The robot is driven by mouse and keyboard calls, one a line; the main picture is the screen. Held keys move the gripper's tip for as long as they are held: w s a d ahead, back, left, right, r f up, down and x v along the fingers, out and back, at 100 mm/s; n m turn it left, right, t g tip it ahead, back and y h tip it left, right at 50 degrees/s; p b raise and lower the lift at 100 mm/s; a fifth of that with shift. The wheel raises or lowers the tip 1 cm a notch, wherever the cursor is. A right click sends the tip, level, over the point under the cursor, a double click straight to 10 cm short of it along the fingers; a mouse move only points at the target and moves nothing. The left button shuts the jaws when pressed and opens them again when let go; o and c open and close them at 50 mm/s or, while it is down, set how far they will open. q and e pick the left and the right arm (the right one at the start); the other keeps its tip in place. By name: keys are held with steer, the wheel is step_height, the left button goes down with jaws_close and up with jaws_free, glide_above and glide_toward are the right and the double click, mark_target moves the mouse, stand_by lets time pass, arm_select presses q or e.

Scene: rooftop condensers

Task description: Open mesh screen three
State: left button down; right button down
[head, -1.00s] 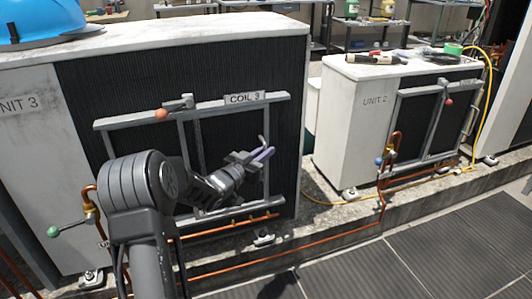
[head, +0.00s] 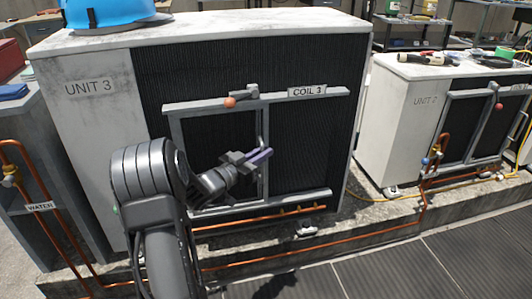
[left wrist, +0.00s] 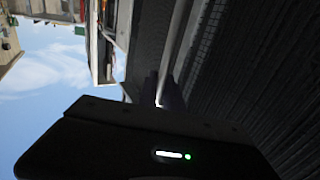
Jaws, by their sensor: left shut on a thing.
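Mesh screen three (head: 219,155) is a grey-framed panel on two horizontal rails across the front of the Unit 3 condenser (head: 90,130). The upper rail (head: 330,96) carries a COIL 3 label. The panel sits at the left part of the rails, and the dark finned coil (head: 300,150) shows to its right. My left gripper (head: 262,154) is at the panel's right upright, shut on its handle, which the fingers mostly hide. In the left wrist view a pale bar (left wrist: 172,60) runs to the fingers. My right gripper is not in view.
An orange-knobbed latch (head: 230,102) is on the upper rail. Copper pipes (head: 270,216) run low in front of the unit. A blue helmet (head: 105,10) lies on top. Unit 2 (head: 420,130) stands to the right. Grey floor mats in front are clear.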

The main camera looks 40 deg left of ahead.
arm_select(q)
steer(key=c, duration=1.5)
jaws_free()
steer(key=s+p, duration=0.1)
steer(key=s, duration=0.6)
steer(key=shift+s+p, duration=0.3)
steer(key=shift+s, duration=0.1)
